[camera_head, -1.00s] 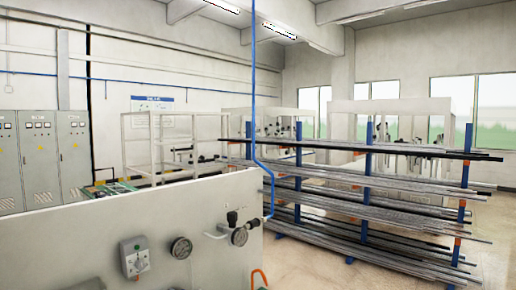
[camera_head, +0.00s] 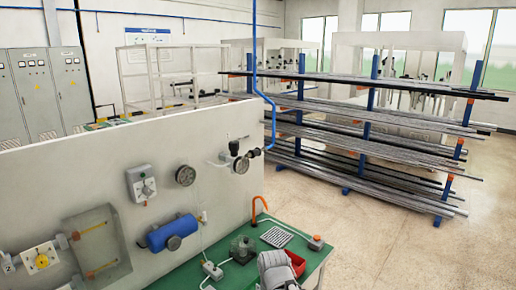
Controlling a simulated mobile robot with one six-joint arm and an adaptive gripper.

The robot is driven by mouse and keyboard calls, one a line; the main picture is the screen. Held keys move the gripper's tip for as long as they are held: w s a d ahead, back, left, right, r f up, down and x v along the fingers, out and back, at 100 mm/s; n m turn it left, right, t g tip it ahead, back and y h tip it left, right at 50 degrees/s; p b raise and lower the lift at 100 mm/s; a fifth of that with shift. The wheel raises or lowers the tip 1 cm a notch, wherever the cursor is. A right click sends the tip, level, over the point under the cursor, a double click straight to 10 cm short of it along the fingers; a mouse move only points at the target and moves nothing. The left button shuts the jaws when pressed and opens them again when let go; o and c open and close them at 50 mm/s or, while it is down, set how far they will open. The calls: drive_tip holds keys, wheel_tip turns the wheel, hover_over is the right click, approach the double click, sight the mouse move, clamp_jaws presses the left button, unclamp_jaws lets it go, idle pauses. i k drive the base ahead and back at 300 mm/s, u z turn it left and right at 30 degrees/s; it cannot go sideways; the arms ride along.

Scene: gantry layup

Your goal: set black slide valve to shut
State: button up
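A small black fitting (camera_head: 254,153), which looks like the black slide valve, sits where the blue air line (camera_head: 271,120) meets the pipework on the upright white panel (camera_head: 100,170). A regulator with a black knob (camera_head: 234,147) and a small round gauge (camera_head: 241,165) is just left of it. The valve is too small here to tell whether it is open or shut. My gripper is not in view. A pale grey rounded part at the bottom edge may be my arm, but I cannot tell.
On the panel are a grey switch box (camera_head: 141,184), a dark gauge (camera_head: 185,176), a blue cylinder (camera_head: 173,232) and a yellow knob (camera_head: 42,261). Below is a green bench (camera_head: 233,275) with a red bin (camera_head: 296,262). A bar rack (camera_head: 372,125) stands behind; the floor right is clear.

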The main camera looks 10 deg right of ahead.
sight(257, 152)
drive_tip(key=u, duration=0.3)
drive_tip(key=k, duration=0.8)
drive_tip(key=u, duration=0.55)
drive_tip(key=k, duration=0.55)
drive_tip(key=z, duration=0.05)
drive_tip(key=i, duration=0.55)
drive_tip(key=z, duration=0.9)
drive_tip(key=i, duration=1.15)
drive_tip(key=u, duration=0.1)
